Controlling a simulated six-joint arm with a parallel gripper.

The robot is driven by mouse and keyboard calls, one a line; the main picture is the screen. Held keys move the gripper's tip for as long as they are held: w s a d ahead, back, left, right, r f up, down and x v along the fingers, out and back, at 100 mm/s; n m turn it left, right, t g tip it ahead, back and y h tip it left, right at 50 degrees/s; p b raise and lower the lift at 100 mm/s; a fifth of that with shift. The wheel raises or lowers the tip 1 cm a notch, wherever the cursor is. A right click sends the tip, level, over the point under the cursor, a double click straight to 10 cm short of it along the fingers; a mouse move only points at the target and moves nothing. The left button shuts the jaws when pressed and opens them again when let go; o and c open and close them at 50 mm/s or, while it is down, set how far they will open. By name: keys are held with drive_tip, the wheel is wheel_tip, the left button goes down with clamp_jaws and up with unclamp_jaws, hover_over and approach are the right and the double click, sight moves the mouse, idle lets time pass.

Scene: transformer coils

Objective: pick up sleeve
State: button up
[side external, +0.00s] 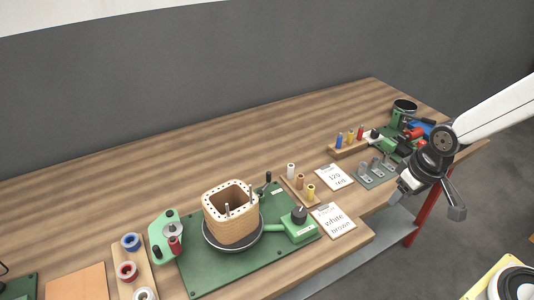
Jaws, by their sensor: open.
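My gripper (428,203) is open and empty at the right, over the front edge of the bench and apart from everything on it. A small wooden rack left of the cards holds upright sleeve-like pieces: a white one (290,170), a brown one (300,181) and a yellow one (310,191). A second rack farther back holds a blue piece (339,139), a yellow piece (350,136) and a red piece (360,132). I cannot tell which piece is the sleeve meant.
A tan square coil former (230,213) stands on a round turntable on a green plate (200,271). Two paper cards (334,177) (334,219) lie between racks and gripper. Metal brackets (376,169) and green tools crowd the right end. The bench's back (180,150) is clear.

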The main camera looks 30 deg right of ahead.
drive_tip(key=shift+w, duration=0.1)
drive_tip(key=n+y, duration=0.4)
drive_tip(key=n, duration=0.9)
hover_over(303, 176)
drive_tip(key=s+d, duration=0.1)
drive_tip(key=d, duration=0.1)
wheel_tip(303, 176, down, 10)
drive_tip(key=shift+s+f+g, duration=0.1)
drive_tip(key=shift+f+g, duration=0.05)
drive_tip(key=shift+g, duration=0.15)
drive_tip(key=shift+f, duration=0.1)
drive_tip(key=shift+x, duration=1.2)
drive_tip(key=shift+a, duration=0.1)
drive_tip(key=shift+x, duration=2.6)
